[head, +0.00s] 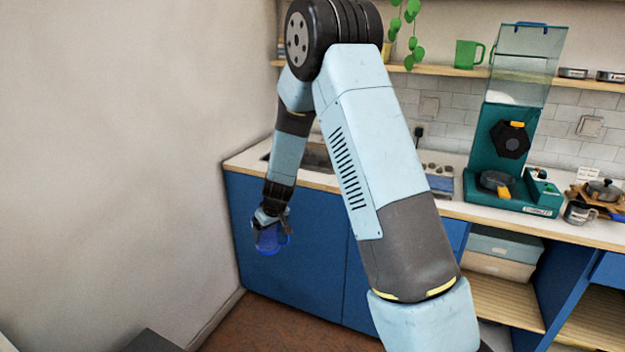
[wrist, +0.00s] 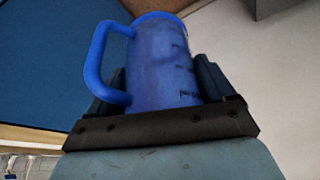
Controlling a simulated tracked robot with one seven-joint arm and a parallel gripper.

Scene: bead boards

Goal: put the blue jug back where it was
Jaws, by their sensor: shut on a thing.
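The blue jug (wrist: 162,65) is held between the two fingers of my gripper (wrist: 160,88) in the wrist view. Its handle is on the left in that view, and dark measuring marks show on its side. In the head view the jug (head: 268,239) hangs in my gripper (head: 270,217) in front of the blue cabinet (head: 310,270), below the counter edge and over the floor. The lower part of the jug is partly hidden by the gripper in the wrist view.
The counter (head: 245,162) has a sink (head: 315,156) behind my arm. A green mug (head: 468,54) is on the shelf (head: 545,78). A bare wall (head: 120,150) is close on the left. The floor (head: 270,325) below is clear.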

